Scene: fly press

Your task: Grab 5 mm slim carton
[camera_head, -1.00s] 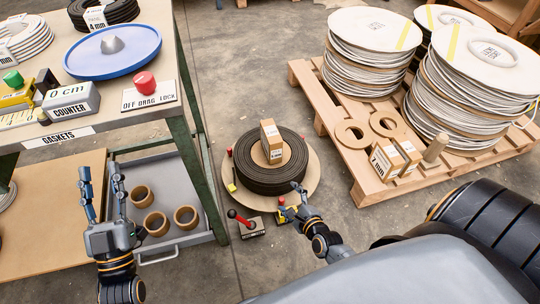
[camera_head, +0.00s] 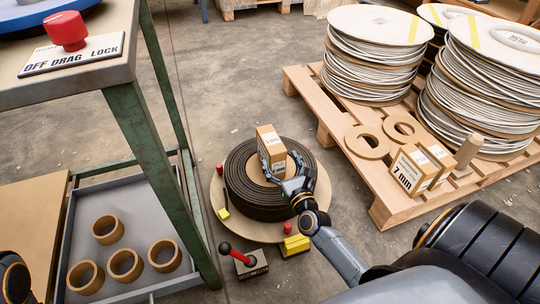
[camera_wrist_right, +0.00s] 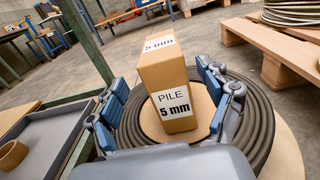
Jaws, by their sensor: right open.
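The 5 mm slim carton (camera_head: 271,147) is a tan upright box with white labels, standing in the middle of a dark coiled ring on a round board. In the right wrist view the carton (camera_wrist_right: 166,85) reads "PILE 5 mm". My right gripper (camera_head: 286,172) is at the carton's near side, reaching in from the lower right. In the right wrist view the open fingers of the right gripper (camera_wrist_right: 165,105) stand on either side of the carton, with gaps visible. Only a bit of my left arm shows at the lower left edge; its gripper is out of view.
The dark coil (camera_head: 243,190) surrounds the carton. A red-knobbed lever (camera_head: 240,257) and a yellow block (camera_head: 296,244) sit at the board's near edge. A pallet (camera_head: 376,190) with reels and 7 mm cartons (camera_head: 413,172) is on the right; a green-legged table (camera_head: 153,160) is on the left.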

